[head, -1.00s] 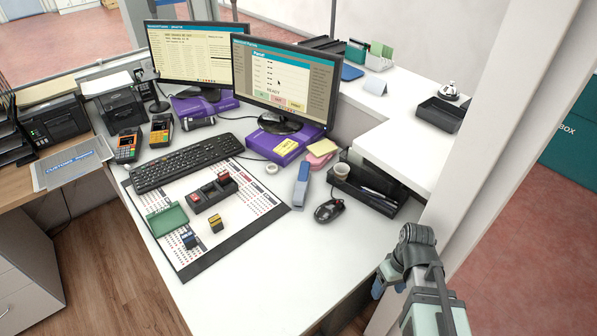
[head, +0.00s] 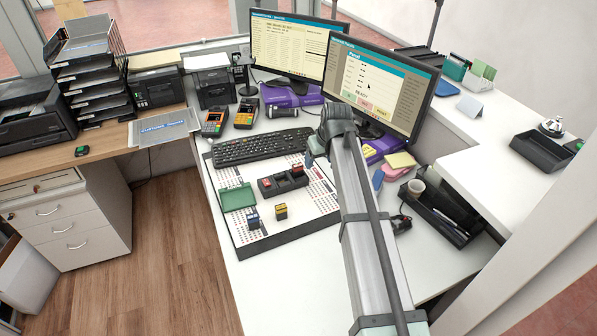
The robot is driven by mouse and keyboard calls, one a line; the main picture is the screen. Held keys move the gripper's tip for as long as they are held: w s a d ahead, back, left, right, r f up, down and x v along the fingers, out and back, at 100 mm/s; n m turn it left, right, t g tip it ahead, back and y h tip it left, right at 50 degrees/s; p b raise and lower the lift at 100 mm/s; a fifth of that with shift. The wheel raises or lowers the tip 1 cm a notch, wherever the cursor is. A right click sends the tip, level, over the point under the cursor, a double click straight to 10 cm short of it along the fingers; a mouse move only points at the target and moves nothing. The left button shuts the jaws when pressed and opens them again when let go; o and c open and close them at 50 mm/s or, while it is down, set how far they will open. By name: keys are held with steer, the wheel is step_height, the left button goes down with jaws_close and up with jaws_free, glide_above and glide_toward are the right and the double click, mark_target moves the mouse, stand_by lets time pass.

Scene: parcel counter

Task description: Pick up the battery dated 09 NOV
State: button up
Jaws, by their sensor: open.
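A blue-topped battery (head: 253,220) and a yellow-topped battery (head: 281,211) stand apart on the white printed mat (head: 243,242). The yellow one is to the right of the blue one. A dark holder (head: 283,181) behind them has red pieces in or on it. A green tray (head: 238,198) lies at the mat's left. No date can be read at this size, so I cannot tell which battery is dated 09 NOV. My arm crosses the right side of the mat. A small blue-grey part of it shows beside its upper end; no gripper fingers can be made out.
A black organiser (head: 445,213) is at the right. A small dark item (head: 82,151) lies on the left wooden counter. The white desk front is clear.

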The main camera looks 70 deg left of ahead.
glide_toward(298, 165)
steer(key=x, duration=1.1)
steer(key=shift+r+y, duration=0.1)
steer(key=shift+y, duration=0.2)
steer(key=c, duration=1.2)
